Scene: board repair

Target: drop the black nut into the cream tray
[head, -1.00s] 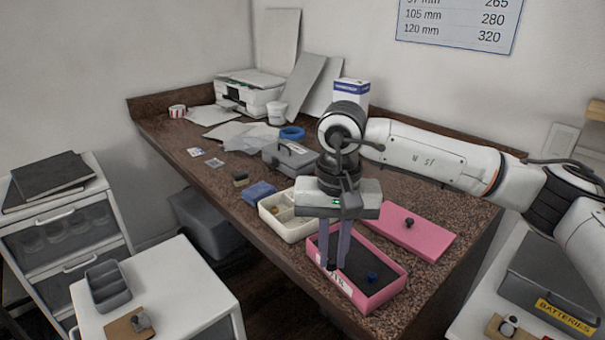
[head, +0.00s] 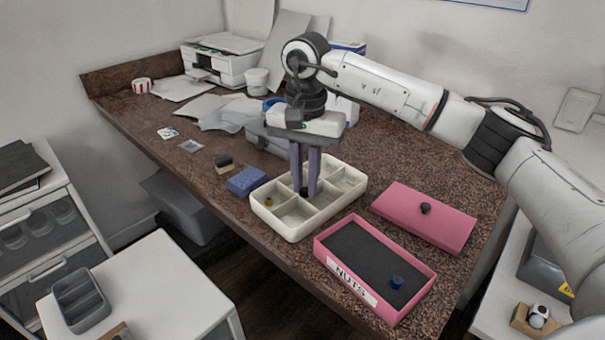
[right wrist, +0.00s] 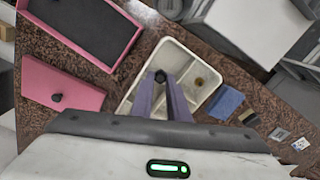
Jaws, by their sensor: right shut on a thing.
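The cream tray (head: 296,235) has several compartments and sits near the front edge of the counter; it also shows in the right wrist view (right wrist: 128,104). My right gripper (head: 304,190) points down over the tray's middle. It is shut on the small black nut (head: 304,191), which shows between the fingertips in the right wrist view (right wrist: 160,76). I cannot tell exactly how high the nut is above the tray floor. A brass-coloured nut (head: 269,201) lies in the tray's left compartment. My left gripper is not in view.
The pink box labelled NUTS (head: 340,282) stands in front right of the tray with a blue nut (head: 397,282) in it. Its pink lid (head: 440,222) lies behind it. A blue block (head: 248,181) is left of the tray. A grey case (head: 262,137) stands behind.

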